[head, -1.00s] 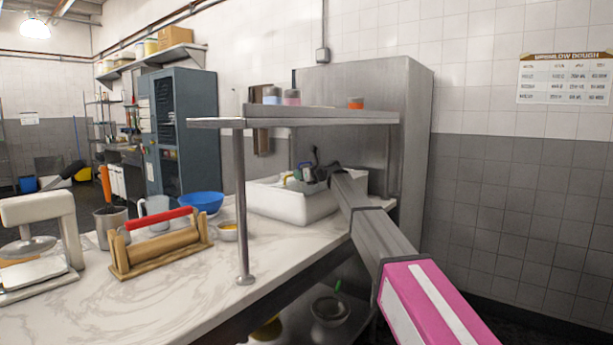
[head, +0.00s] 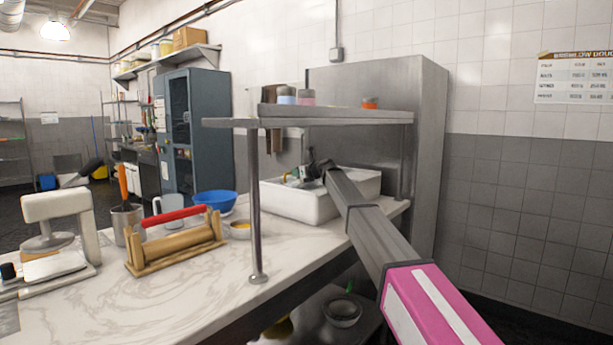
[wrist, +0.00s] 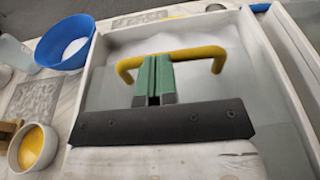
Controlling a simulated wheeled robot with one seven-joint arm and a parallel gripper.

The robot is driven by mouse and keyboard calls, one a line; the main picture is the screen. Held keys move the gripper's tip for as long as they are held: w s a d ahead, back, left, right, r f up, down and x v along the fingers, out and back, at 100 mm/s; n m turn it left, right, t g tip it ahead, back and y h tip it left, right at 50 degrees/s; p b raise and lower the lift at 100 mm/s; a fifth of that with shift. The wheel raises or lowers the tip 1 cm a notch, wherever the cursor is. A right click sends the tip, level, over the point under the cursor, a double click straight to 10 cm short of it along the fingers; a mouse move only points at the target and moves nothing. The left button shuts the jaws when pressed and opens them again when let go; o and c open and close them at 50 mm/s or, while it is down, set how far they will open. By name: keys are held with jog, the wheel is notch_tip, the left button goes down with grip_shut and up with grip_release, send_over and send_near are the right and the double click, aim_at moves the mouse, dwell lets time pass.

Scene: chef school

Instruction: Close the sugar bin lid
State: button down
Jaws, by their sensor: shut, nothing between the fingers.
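The sugar bin (head: 306,206) is a white, open-topped box on the counter, under the raised shelf. In the wrist view its white rim (wrist: 268,62) frames white contents, most likely sugar, and a greyish, see-through lid panel (wrist: 112,88). A yellow bar handle (wrist: 196,52) stands up from the panel. My gripper (head: 300,176) is over the bin. In the wrist view its green fingers (wrist: 155,62) are together and empty, close to the middle of the handle. I cannot tell whether they touch it. My gripper's dark body hides the near part of the lid.
The steel shelf (head: 330,122) and its post (head: 254,210) stand close to my arm. A blue bowl (head: 214,201), a small yellow-filled bowl (head: 240,231) and a red-handled wooden roller (head: 178,245) lie to the left. Bare marble counter (head: 200,295) is in front.

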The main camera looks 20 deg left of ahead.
jog(key=r+x, duration=0.1)
jog(key=x, duration=0.8)
jog(key=shift+a+r, duration=0.25)
jog(key=shift+r, duration=0.15)
jog(key=shift+w+a+r, duration=0.1)
jog(key=shift+w, duration=0.05)
notch_tip(320, 180, up, 2)
send_over(303, 183)
jog(key=shift+w+r, duration=0.1)
jog(key=shift+w, duration=0.3)
jog(key=shift+s+d+r, duration=0.1)
jog(key=shift+d, duration=0.4)
